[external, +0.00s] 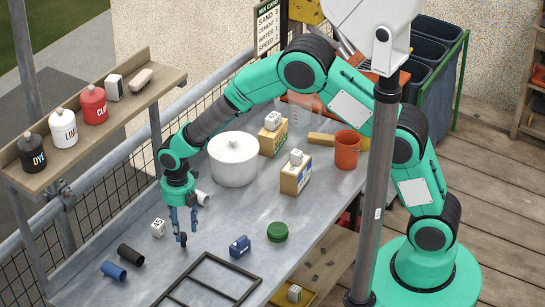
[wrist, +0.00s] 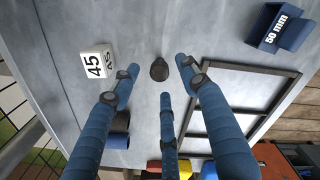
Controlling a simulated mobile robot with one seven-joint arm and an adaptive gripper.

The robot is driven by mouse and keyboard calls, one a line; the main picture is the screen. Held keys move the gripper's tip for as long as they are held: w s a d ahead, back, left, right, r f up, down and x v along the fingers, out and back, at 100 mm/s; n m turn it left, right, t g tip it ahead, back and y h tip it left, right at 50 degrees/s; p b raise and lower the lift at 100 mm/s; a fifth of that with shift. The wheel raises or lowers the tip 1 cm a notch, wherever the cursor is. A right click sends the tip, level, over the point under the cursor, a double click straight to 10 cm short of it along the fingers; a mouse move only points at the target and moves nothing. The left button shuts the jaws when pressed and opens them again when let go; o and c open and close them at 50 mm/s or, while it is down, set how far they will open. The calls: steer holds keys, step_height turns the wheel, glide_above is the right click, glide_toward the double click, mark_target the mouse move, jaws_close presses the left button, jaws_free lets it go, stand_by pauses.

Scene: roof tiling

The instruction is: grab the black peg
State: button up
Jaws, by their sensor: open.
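The black peg (wrist: 159,70) is a small, dark, rounded piece on the grey table, seen nearly end-on in the wrist view. It lies between the spread tips of my three blue fingers, with bare table around it and no finger clearly touching it. My gripper (external: 182,228) is open and points down, low over the table. In the external view, a small dark shape at the fingertips appears to be the peg, partly hidden by the fingers.
A white 45 block (wrist: 97,62) stands close to one finger. A blue 50 mm block (external: 240,246), a dark frame (external: 215,257), a black cylinder (external: 130,254) and a blue cylinder (external: 114,271) lie nearby. A white pot (external: 233,165) stands behind.

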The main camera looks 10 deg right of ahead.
mark_target(182, 234)
steer(key=shift+s+a+f+b, duration=0.1)
steer(key=shift+f+b, duration=0.3)
steer(key=shift+f, duration=0.9)
steer(key=shift+a+f+b, duration=0.1)
steer(key=shift+f+b, duration=0.25)
steer(key=shift+f, duration=0.9)
steer(key=c, duration=1)
steer(key=shift+o, duration=0.2)
